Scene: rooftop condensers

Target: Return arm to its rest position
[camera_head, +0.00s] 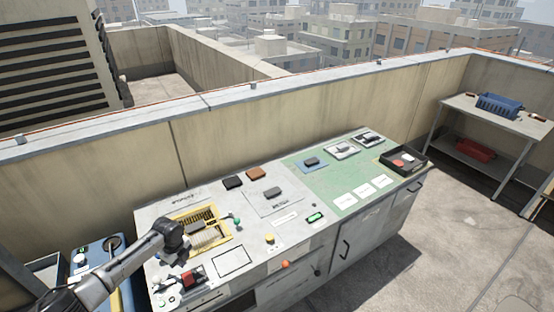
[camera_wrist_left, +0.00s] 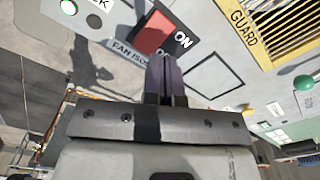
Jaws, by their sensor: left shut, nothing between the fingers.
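My left arm reaches in from the lower left in the head view. My left gripper (camera_head: 180,259) hangs over the near left part of the workbench (camera_head: 232,261). In the left wrist view its two dark fingers (camera_wrist_left: 160,72) are together with nothing between them. Beyond the fingertips is a red rocker switch (camera_wrist_left: 153,32) on a panel marked ON and FAN/ISO; it also shows in the head view (camera_head: 191,278). I cannot tell whether the fingertips touch it. My right gripper is in neither view.
A yellow-framed guard (camera_head: 203,230) and a green knob (camera_head: 237,226) are close beside the gripper. A black tray (camera_head: 423,165) is at the bench's right end. A side table (camera_head: 500,121) stands far right, and a parapet (camera_head: 250,135) runs behind.

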